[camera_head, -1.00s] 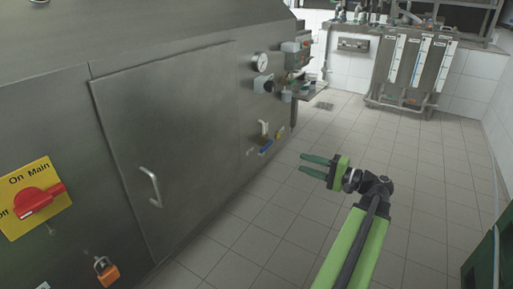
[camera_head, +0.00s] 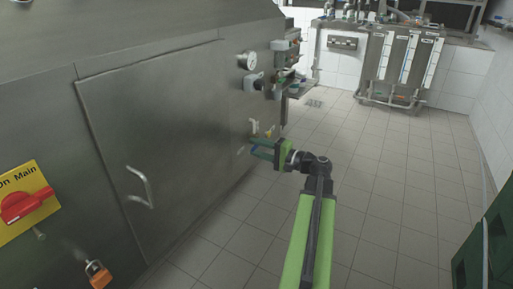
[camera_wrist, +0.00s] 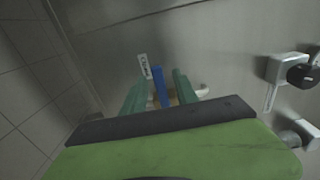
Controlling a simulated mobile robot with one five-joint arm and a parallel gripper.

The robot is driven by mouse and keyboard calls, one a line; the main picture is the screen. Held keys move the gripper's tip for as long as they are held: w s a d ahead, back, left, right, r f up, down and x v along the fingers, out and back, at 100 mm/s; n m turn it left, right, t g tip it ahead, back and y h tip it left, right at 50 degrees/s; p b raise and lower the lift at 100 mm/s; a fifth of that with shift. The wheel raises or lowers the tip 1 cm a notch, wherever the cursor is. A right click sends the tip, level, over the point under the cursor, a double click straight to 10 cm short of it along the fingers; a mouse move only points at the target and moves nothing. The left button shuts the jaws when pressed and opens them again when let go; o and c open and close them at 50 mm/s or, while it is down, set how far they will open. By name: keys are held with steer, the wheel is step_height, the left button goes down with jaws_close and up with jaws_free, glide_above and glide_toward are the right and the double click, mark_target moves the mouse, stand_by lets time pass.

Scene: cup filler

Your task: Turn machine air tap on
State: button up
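A tap with a blue lever handle (camera_wrist: 160,86) is on the side of the steel machine (camera_head: 165,130), by a small white label (camera_wrist: 144,66) with unreadable text. My gripper (camera_head: 251,147) is at the machine wall in the head view, and its green fingers hide most of the tap there. In the wrist view my gripper (camera_wrist: 159,84) is open, with the blue handle showing between its two fingers and a gap on each side. Whether a finger touches the handle cannot be told. The tap's lower part is hidden behind my gripper.
A white-handled valve (camera_head: 254,125) sits just above the tap. A red main switch (camera_head: 27,204) is at left. The tiled floor (camera_head: 385,210) is clear; a green object (camera_head: 485,245) stands at right.

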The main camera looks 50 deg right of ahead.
steer(key=shift+w+a, duration=0.1)
steer(key=shift+w, duration=0.3)
jaws_close()
stand_by(1.2)
